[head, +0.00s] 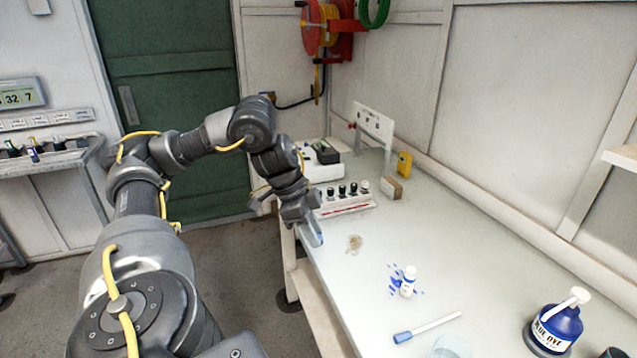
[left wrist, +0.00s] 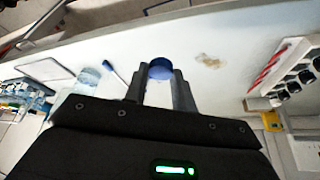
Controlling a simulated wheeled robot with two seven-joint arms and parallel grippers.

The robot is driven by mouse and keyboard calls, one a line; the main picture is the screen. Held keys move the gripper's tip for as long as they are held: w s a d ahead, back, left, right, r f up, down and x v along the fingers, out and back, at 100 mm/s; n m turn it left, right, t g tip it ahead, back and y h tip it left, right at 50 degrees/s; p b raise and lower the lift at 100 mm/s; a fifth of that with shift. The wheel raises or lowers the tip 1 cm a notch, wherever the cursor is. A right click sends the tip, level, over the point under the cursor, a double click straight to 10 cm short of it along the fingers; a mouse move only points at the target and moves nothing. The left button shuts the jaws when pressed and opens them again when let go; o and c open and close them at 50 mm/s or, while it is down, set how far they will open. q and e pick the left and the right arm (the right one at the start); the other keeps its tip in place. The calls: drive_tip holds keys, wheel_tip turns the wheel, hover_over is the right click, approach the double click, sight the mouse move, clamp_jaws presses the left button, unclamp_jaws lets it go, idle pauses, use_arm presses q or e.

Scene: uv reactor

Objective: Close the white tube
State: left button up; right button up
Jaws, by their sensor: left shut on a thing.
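A small white tube (head: 408,283) stands upright on the pale worktop with blue splashes around its foot; I cannot tell whether its top is closed. My left gripper (head: 313,235) is at the left edge of the worktop, far to the left of and behind the white tube. It is shut on a blue object, partly see-through in the head view and showing as a round blue face (left wrist: 160,69) between the fingers in the left wrist view. The fingers hide part of that object. My right gripper is not in view.
A rack (head: 345,203) of dark-capped tubes stands beyond the gripper. A brown stain (head: 354,243) lies on the worktop (head: 450,235). A blue-ended white stick (head: 428,328), a clear vessel (head: 452,346) and a blue dye bottle (head: 556,325) are in front. The middle is mostly clear.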

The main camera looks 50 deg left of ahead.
use_arm(q)
drive_tip(key=shift+w+d, duration=0.1)
drive_tip(key=w+d+f, duration=0.2)
drive_tip(key=d, duration=0.6)
drive_tip(key=w+d+f+m, duration=0.1)
drive_tip(key=w+d+f, duration=0.1)
drive_tip(key=d, duration=0.6)
drive_tip(key=w+d+f+m, duration=0.1)
drive_tip(key=w+d+f, duration=0.1)
drive_tip(key=d, duration=0.6)
drive_tip(key=shift+d+f+g+h, duration=0.2)
drive_tip(key=shift+f+g+h, duration=0.1)
drive_tip(key=shift+f, duration=0.45)
drive_tip(key=shift+w, duration=0.1)
drive_tip(key=shift+a, duration=0.15)
